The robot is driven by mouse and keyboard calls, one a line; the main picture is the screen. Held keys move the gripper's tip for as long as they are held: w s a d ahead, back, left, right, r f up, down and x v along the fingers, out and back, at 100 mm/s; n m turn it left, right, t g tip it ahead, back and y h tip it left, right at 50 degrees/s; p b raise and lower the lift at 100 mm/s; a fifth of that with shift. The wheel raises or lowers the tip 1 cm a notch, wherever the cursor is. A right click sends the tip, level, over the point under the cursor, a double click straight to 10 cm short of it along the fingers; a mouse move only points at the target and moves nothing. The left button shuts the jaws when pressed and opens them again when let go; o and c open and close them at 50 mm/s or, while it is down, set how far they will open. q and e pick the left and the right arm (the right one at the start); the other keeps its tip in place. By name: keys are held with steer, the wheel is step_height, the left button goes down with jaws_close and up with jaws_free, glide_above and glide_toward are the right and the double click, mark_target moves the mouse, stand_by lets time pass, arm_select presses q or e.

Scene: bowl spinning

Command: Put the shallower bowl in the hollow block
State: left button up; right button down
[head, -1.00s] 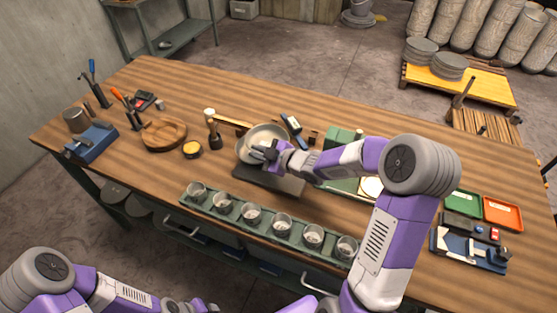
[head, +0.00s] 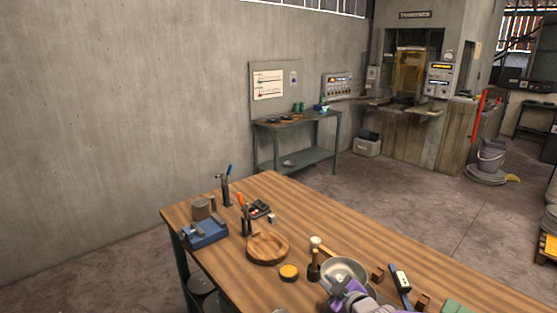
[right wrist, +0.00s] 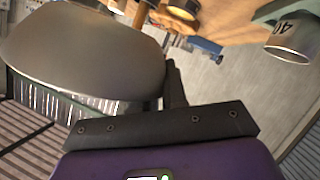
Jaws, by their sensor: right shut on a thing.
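A grey metal bowl (head: 345,268) shows in the head view at the lower edge, partly covered by my right gripper (head: 338,288). Its smooth grey outer side fills the upper left of the right wrist view (right wrist: 85,45). My right gripper is shut on the bowl's rim; its dark finger shows in the right wrist view (right wrist: 175,85). The round wooden block with a hollow (head: 267,247) stands on the bench to the left of the bowl. I see only one bowl, so I cannot compare depths. My left gripper is out of view.
A yellow tin (head: 289,271) and a mallet (head: 314,266) stand between block and bowl. A blue vise-like tool (head: 205,233) and upright tools (head: 226,188) are at the bench's left end. A numbered metal cup (right wrist: 290,45) shows in the right wrist view.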

mark_target(343, 278)
steer(key=s+d+m+t+h, duration=0.1)
steer(key=s+d+m+h, duration=0.1)
steer(key=s+m+h, duration=0.2)
steer(key=shift+s+f+m+h, duration=0.15)
steer(key=shift+s+m+h, duration=0.15)
steer(key=shift+s+h, duration=0.7)
steer(key=w+n+y, duration=0.1)
steer(key=w+y, duration=0.1)
steer(key=w+a+n+y, duration=0.1)
steer(key=w+n+y, duration=0.1)
steer(key=w+n+g+y, duration=0.1)
steer(key=w, duration=0.1)
steer(key=shift+a+n+y, duration=0.3)
steer(key=shift+a+y, duration=0.1)
steer(key=shift+w+d+f+n+y, duration=0.4)
steer(key=shift+w+d+f, duration=0.1)
steer(key=shift+d, duration=0.15)
